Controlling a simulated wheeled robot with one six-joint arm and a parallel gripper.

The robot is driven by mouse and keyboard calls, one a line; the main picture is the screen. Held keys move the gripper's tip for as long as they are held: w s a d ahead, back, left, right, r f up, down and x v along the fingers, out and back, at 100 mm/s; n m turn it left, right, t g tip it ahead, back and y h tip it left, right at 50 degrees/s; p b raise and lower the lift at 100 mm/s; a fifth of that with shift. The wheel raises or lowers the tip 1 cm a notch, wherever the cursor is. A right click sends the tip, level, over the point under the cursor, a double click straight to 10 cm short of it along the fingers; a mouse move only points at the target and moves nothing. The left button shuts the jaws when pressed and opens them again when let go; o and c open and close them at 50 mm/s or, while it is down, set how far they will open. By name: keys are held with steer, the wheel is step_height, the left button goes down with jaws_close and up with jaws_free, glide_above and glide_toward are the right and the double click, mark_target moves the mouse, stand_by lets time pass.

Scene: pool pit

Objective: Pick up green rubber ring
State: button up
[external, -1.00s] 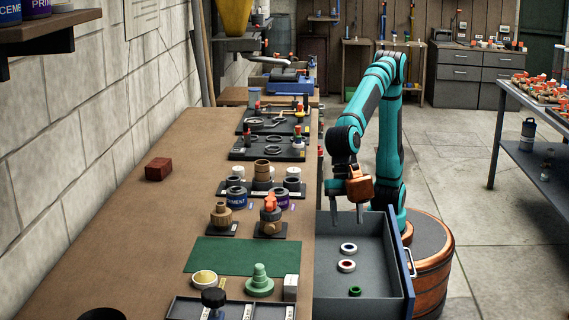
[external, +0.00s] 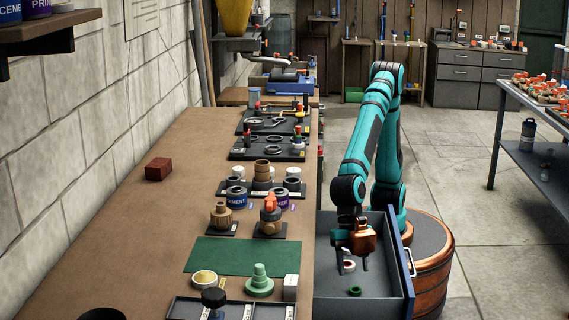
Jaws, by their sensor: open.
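The green rubber ring (external: 355,292) lies on the floor of the open grey drawer (external: 322,268), toward the drawer's near end. My gripper (external: 354,270) points down into the drawer, open and empty, with its fingers apart. It is over the drawer, a little beyond the green ring in the picture, near a white ring with a dark red inside (external: 348,267). My gripper partly hides that white ring. Another white ring that lay farther back in the drawer is hidden behind my gripper now.
The blue drawer front (external: 402,275) stands at the right with a handle.

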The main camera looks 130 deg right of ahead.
mark_target(354, 291)
steer(key=shift+x, duration=2.85)
steer(key=shift+s+d, duration=0.15)
steer(key=c, duration=1.1)
